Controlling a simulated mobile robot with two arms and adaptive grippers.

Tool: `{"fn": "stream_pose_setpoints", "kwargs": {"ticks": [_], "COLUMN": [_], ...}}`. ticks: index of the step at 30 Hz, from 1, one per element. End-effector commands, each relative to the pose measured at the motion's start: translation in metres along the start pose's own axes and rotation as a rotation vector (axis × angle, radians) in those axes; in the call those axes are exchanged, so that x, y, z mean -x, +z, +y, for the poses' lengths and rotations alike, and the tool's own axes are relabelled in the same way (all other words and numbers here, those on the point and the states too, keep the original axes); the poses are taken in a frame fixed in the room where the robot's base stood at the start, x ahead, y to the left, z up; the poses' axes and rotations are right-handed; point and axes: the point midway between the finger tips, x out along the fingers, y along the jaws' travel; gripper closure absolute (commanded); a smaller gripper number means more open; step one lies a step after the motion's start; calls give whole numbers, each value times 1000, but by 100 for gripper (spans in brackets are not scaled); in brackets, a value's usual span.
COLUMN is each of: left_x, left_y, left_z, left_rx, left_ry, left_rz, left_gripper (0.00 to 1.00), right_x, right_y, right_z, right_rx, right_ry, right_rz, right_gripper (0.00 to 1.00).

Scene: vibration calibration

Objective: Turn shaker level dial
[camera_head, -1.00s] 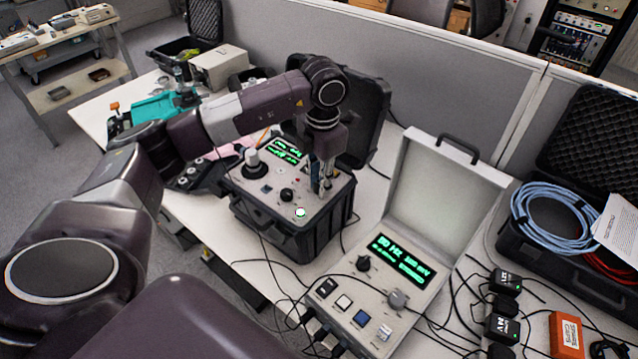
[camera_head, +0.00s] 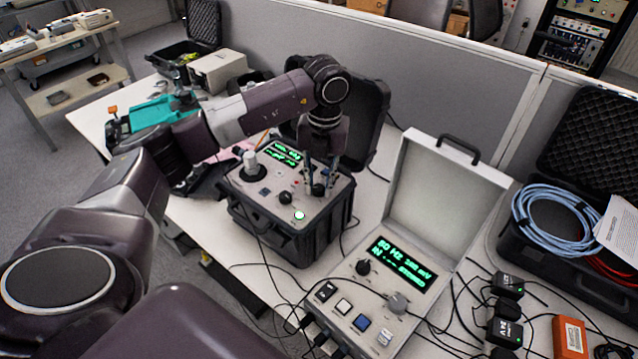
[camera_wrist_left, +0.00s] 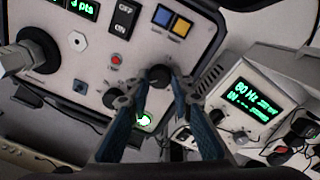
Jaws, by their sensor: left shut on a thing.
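The shaker unit (camera_head: 258,208) is a black case with a light panel on the table, carrying a green display (camera_head: 283,153), several controls and a lit round button (camera_head: 299,216). My left gripper (camera_head: 318,178) points down at the panel's right part. Its two fingers are on either side of a black dial (camera_head: 318,189) and shut on it. The wrist view shows this dial (camera_wrist_left: 160,75) between the blue-grey fingertips (camera_wrist_left: 155,88). A second black dial (camera_head: 285,197) is free to its left. The dial labels are not readable. My right gripper is not in view.
A shaker rod mount (camera_head: 253,165) rises at the panel's left. A light console (camera_head: 372,310) with an open lid and green readout stands to the right. Cables run across the table. An open black case (camera_head: 560,240) with blue cable is farther right.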

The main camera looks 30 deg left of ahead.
Motion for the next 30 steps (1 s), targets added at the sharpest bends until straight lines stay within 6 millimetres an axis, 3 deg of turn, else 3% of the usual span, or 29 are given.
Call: {"fn": "stream_pose_setpoints", "kwargs": {"ticks": [20, 21, 25, 30], "left_x": [3, 4, 2, 1], "left_y": [3, 3, 2, 1], "left_z": [0, 0, 0, 0], "left_rx": [62, 62, 60, 59], "left_ry": [-4, -4, -3, -2], "left_rz": [-6, -6, -4, -1], "left_gripper": [100, 75, 62, 62], "right_x": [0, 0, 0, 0], "right_y": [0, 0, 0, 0], "right_z": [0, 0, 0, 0], "right_rx": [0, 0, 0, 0], "right_ry": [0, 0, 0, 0], "right_rz": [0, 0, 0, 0], "right_gripper": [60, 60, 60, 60]}}
